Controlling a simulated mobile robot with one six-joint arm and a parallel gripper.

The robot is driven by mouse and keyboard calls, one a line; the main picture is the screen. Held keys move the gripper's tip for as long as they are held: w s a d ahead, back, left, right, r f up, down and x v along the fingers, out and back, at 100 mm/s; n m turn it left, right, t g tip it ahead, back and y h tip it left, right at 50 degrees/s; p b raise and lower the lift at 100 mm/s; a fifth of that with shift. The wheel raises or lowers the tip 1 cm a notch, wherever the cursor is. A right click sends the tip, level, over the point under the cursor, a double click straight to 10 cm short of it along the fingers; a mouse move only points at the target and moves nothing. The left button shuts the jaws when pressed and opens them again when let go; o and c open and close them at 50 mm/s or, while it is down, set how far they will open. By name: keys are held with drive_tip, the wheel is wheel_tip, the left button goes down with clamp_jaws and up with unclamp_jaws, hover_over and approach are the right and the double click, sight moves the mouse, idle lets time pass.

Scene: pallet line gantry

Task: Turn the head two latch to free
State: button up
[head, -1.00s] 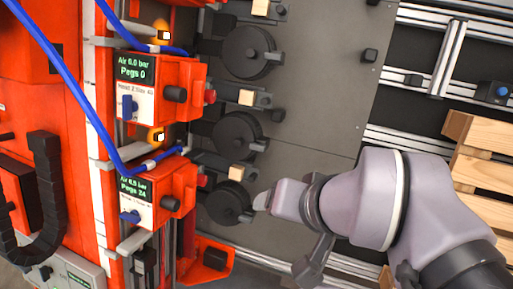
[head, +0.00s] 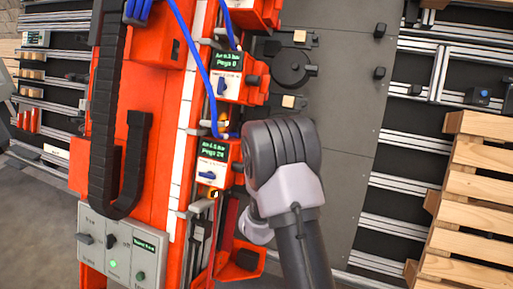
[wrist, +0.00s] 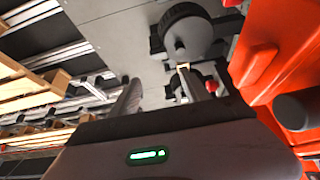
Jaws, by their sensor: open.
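Two orange heads stand one above the other in the head view. The upper head (head: 251,88) reads Pegs 0 and its blue latch (head: 221,86) stands upright. The lower head (head: 233,152) reads Pegs 24 and its blue latch (head: 211,175) lies crosswise. The labels are too small to tell which is head two. My gripper (wrist: 160,96) is open in the wrist view, pointing toward the grey plate. An orange body (wrist: 262,65) is at its right; no blue latch shows there. My arm hides the gripper in the head view.
A black disc (wrist: 185,34) and a small wooden block (wrist: 183,67) lie ahead of the gripper. Blue hoses (head: 206,70) run in front of the heads. A grey switch panel (head: 122,250) is at lower left. Wooden pallets (head: 478,190) stand at right.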

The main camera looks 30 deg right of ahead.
drive_tip(key=b+x, duration=0.2)
drive_tip(key=x, duration=1.6)
drive_tip(key=shift+s+d, duration=0.1)
